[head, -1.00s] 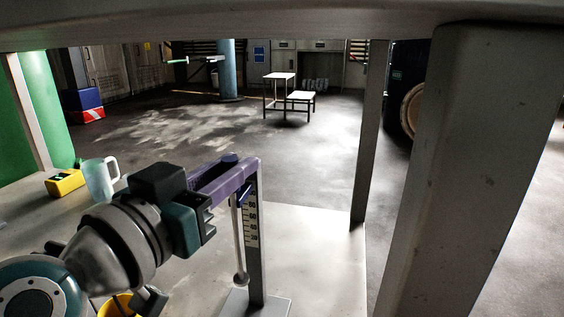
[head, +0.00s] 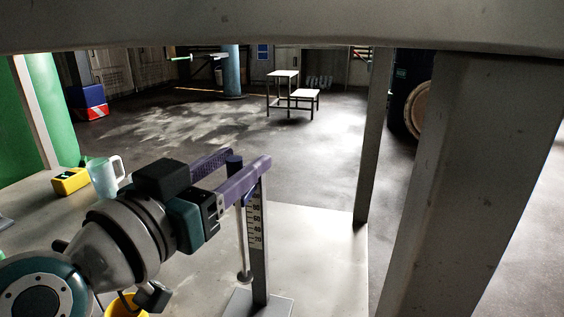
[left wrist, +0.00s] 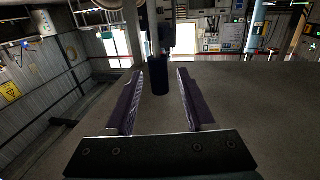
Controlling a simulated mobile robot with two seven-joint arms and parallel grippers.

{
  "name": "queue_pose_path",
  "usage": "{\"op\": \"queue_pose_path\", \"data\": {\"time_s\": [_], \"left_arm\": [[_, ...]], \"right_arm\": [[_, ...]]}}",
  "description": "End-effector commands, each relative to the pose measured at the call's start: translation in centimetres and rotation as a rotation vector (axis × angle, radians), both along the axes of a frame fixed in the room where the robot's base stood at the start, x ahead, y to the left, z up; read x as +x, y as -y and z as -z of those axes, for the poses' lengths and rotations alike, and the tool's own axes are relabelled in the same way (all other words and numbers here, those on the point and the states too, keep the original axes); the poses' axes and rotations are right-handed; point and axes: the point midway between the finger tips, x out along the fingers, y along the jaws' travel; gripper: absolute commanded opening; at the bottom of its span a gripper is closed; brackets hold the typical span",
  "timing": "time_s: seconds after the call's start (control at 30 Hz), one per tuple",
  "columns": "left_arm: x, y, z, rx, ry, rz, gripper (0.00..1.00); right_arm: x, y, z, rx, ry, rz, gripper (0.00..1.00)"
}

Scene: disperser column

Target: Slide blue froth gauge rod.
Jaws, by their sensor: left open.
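The froth gauge is a grey upright post (head: 259,245) with a white marked scale (head: 254,215), standing on a flat base (head: 257,303). Its rod has a dark blue cylindrical top (head: 234,162) and a thin grey lower length ending in a small disc (head: 244,276). My left gripper (head: 245,158) is open, with one purple finger on each side of the blue top. In the left wrist view the blue top (left wrist: 158,76) stands between the spread fingers, with a gap on both sides. My right gripper is not in view.
A clear mug (head: 104,177) and a yellow box (head: 70,181) stand at the left. A yellow round container (head: 128,307) is partly hidden below my left arm. A thick grey post (head: 455,190) blocks the right, and a beam crosses the top. The bench right of the gauge is clear.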

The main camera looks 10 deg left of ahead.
Motion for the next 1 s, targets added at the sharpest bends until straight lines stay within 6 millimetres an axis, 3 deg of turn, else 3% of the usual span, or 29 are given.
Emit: {"op": "queue_pose_path", "data": {"time_s": [0.17,0.4,0.6,1.0], "left_arm": [[-1.8,-0.4,-0.1,0.004,-0.003,0.001,0.55],[-6.4,-1.5,-0.1,0.004,-0.004,0.002,0.55],[-9.0,-2.1,-0.1,0.000,-0.002,0.001,0.55],[-9.6,-2.2,0.0,0.000,0.002,0.000,0.55]], "right_arm": [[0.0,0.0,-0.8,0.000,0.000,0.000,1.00],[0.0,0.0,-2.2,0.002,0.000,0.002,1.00],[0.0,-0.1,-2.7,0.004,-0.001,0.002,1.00],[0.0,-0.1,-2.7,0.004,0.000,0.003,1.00]]}}
